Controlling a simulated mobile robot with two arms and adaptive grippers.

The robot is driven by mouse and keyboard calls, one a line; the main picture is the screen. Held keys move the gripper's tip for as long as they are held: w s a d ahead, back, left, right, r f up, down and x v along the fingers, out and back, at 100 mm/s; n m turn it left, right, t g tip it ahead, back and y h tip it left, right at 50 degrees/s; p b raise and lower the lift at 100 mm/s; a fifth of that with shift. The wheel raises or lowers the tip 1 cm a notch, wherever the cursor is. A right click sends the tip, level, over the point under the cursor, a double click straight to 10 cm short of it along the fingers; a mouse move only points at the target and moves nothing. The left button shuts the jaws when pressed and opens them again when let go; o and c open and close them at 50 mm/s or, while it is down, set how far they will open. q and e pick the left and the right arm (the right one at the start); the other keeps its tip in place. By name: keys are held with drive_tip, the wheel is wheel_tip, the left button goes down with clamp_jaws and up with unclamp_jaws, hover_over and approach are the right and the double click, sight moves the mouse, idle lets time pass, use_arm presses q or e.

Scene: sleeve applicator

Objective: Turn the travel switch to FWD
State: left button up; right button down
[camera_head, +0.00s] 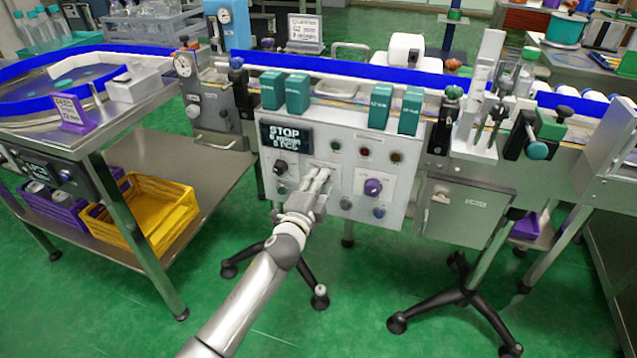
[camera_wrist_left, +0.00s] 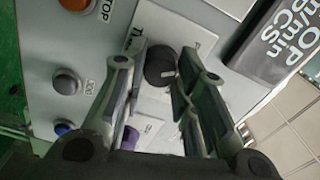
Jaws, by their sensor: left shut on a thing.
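The grey control panel (camera_head: 410,178) faces me in the head view, with a black display reading STOP (camera_head: 287,136) at its upper left. My left gripper (camera_head: 318,177) reaches the panel's middle, right of a black knob (camera_head: 281,167). In the left wrist view, a dark round switch knob (camera_wrist_left: 160,68) with a pale mark sits between the fingers of the left gripper, which is shut on it. A partly hidden label beginning with T is beside this knob. The gripper covers the knob in the head view. My right gripper is not in view.
A purple knob (camera_head: 373,187) is to the right of the gripper. A yellow crate (camera_head: 150,210) is on the shelf at left.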

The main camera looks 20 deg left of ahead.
use_arm(q)
drive_tip(key=shift+d+f+n, duration=0.1)
drive_tip(key=shift+n, duration=0.6)
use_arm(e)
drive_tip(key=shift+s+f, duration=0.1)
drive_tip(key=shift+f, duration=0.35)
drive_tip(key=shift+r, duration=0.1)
use_arm(q)
drive_tip(key=o, duration=1)
drive_tip(key=shift+o, duration=0.2)
drive_tip(key=shift+s, duration=0.15)
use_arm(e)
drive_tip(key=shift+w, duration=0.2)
use_arm(q)
drive_tip(key=s, duration=1.1)
drive_tip(key=shift+s+a, duration=0.2)
drive_tip(key=shift+s, duration=0.2)
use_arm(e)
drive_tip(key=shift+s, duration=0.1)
